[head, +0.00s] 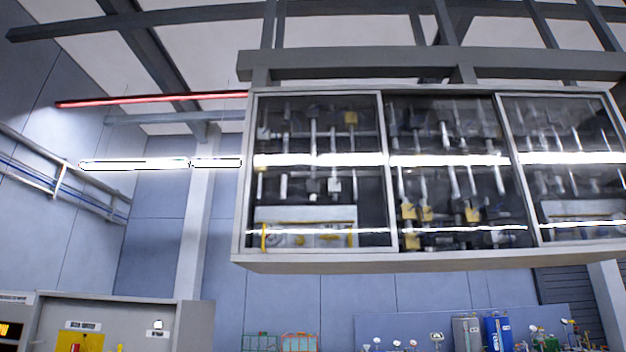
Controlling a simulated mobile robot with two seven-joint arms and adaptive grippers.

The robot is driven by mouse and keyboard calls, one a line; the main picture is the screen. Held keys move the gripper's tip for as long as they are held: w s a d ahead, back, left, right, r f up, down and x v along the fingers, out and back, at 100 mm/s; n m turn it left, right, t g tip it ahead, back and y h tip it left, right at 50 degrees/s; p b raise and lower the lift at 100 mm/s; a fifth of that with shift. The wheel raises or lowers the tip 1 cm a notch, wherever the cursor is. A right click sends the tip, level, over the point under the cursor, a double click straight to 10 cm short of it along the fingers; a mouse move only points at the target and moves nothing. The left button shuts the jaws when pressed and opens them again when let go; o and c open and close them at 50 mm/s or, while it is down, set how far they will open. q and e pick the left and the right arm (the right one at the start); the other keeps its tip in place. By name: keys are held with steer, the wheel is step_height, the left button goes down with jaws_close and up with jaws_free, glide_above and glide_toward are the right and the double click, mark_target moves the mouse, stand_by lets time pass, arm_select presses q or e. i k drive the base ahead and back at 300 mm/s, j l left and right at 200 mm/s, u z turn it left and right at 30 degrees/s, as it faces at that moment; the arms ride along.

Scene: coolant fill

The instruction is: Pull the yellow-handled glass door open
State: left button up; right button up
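A wall-type grey cabinet (420,262) with glass fronts hangs high in the middle and right of the head view. Its left glass door (320,120) has a slim upright yellow handle (264,236) low near its left edge. This door looks closed in its frame. Pipes and valves show behind the glass, partly hidden by bright light reflections. Neither of my grippers is in view.
Grey beams (430,66) run above the cabinet. A lit tube (160,164) and a red bar (150,99) are at the left. Below stand a grey panel (190,318), a blue cylinder (499,335) and a grey cylinder (467,335). The space left of the cabinet looks clear.

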mark_target(394, 249)
steer(key=i+j, duration=0.1)
steer(key=i, duration=0.4)
steer(key=i+j, duration=0.15)
steer(key=i, duration=0.35)
